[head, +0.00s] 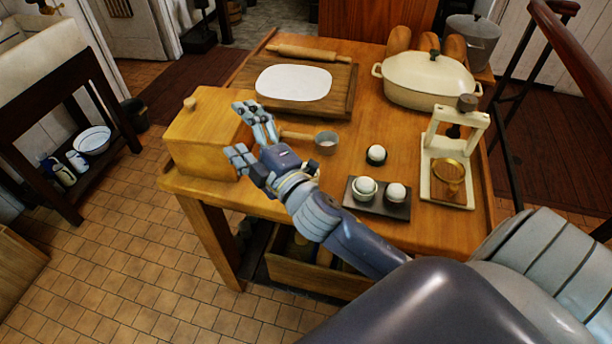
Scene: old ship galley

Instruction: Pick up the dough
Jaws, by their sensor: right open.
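The dough (293,83) looks like a flat white oval sheet and lies on a wooden board (335,107) at the back left of the table. My right gripper (246,132) is open, with its two fingers apart and nothing seen between them. It is in front of the board, to the left of and nearer than the dough, beside the right end of a wooden box. It is apart from the dough in the picture; its height above the table is hard to tell. My left gripper is not in view.
The wooden box (200,135) stands at the table's left edge. A small handled metal cup (326,143) lies beside my gripper. A rolling pin (300,53) lies behind the dough. A cream pot (430,82), a cream stand (447,180) and eggs on a dark tray (377,207) are to the right.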

